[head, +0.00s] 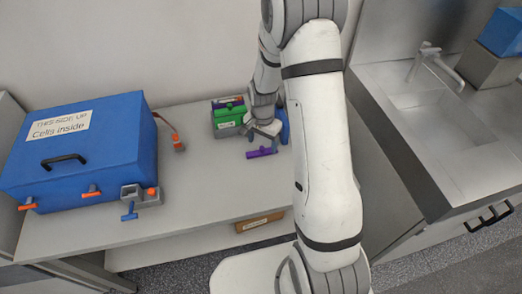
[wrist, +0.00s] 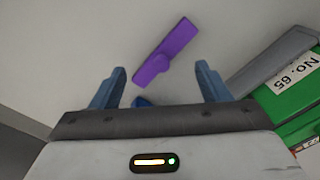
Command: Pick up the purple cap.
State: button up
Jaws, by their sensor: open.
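The purple cap (head: 261,152) lies on the grey table in front of the green box. In the wrist view the purple cap (wrist: 166,52) is a slanted bar with a round bump near its middle, lying flat. My gripper (wrist: 160,85) is open, its two blue fingers apart on either side of the cap's near end, with most of the cap beyond the fingertips. In the head view my gripper (head: 268,132) is just behind the cap, partly covered by my own arm. I cannot tell how high the fingers are above the table.
A green box (head: 228,122) labelled No. 65 in the wrist view (wrist: 295,95) stands close to my gripper. A large blue case (head: 85,150) fills the table's left. A sink (head: 430,115) is at right.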

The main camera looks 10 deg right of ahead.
aim_at(262, 147)
jog(key=shift+w+f+p, duration=0.1)
jog(key=shift+f+p, duration=0.3)
jog(key=shift+f, duration=1.6)
jog(key=shift+c, duration=0.5)
grip_shut()
